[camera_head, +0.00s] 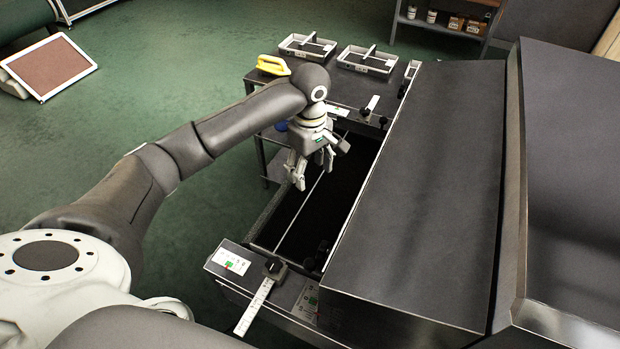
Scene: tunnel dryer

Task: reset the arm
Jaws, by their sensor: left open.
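My left arm comes in from the left and reaches across to the dryer. My left gripper (312,171) points down, open and empty, above the dark opening of the tunnel dryer (430,190). It appears apart from the thin rail that runs along the opening. My right gripper is not in view.
White divided trays (366,61) and a yellow object (272,65) lie on the dark table behind the opening. A white ruler-like strip (256,304) projects from the dryer's near edge. A shelf (440,26) stands at the back. The green floor at left is mostly clear.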

